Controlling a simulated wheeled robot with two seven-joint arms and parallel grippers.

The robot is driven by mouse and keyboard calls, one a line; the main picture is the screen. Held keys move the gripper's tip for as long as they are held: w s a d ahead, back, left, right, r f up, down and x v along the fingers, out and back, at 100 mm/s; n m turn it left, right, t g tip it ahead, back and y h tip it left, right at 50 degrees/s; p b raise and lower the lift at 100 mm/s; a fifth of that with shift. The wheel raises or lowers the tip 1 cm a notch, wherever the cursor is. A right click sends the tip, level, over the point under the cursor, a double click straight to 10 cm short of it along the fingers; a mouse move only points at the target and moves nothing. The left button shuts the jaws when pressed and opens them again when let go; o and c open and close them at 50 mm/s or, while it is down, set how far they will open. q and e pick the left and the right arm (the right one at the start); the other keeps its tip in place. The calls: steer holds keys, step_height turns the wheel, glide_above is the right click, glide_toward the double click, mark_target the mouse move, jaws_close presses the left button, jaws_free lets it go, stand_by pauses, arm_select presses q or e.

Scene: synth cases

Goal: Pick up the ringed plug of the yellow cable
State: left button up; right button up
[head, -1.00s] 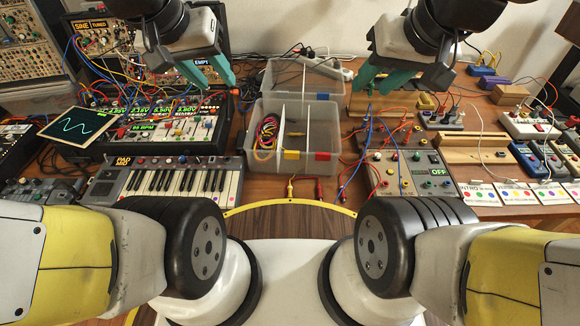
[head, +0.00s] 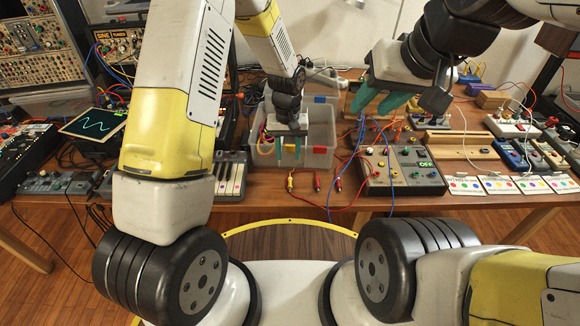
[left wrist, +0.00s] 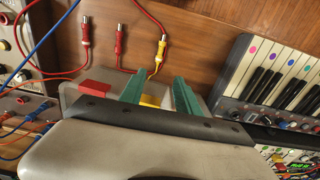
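The yellow plug (head: 291,182) lies at the table's front edge, in front of the clear bin; it also shows in the left wrist view (left wrist: 161,50), its yellow cable running back between my fingers. Whether it bears a ring is too small to tell. My left gripper (head: 288,150) points down over the bin's front part, behind the plug. Its teal fingers are apart with nothing between the tips in the left wrist view (left wrist: 160,84); the plug lies beyond them, untouched. My right gripper (head: 381,100) is open and empty above the back of the table, to the right.
Two red plugs, one (head: 317,181) beside the yellow one and another (head: 338,184) further right, lie close by. The clear bin (head: 320,160) has low walls around my left fingers. A keyboard (head: 232,180) stands left, a grey patch box (head: 400,175) right.

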mark_target(290, 179)
arm_select(q)
steer(key=f, duration=0.6)
steer(key=s+f, duration=0.1)
steer(key=f, duration=0.2)
steer(key=shift+d+f, duration=0.25)
steer(key=shift+f, duration=0.05)
jaws_close()
